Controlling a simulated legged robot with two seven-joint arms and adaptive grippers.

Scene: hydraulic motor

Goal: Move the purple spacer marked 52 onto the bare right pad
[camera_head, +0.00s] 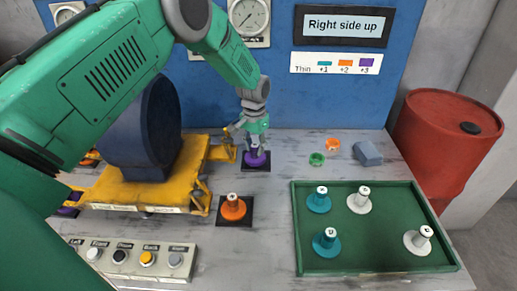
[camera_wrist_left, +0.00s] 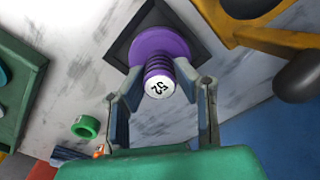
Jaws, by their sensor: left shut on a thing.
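The purple spacer marked 52 (camera_head: 256,158) stands upright at the black back right pad (camera_head: 247,168). In the left wrist view its wide purple base covers the middle of the dark pad (camera_wrist_left: 122,50), and the white top of the spacer (camera_wrist_left: 160,87) reads 52. My left gripper (camera_head: 250,146) reaches down over it and is shut on its ribbed neck, with the two fingers (camera_wrist_left: 162,100) on either side. Whether the base touches the pad is hard to tell. My right gripper is not in view.
An orange spacer (camera_head: 233,207) stands on the front right pad (camera_head: 220,219). The yellow motor frame (camera_head: 130,191) is close on the left. A green tray (camera_head: 380,258) holds teal and white spacers. A green ring (camera_head: 317,159), an orange ring (camera_head: 333,144) and a grey-blue block (camera_head: 368,153) lie behind it.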

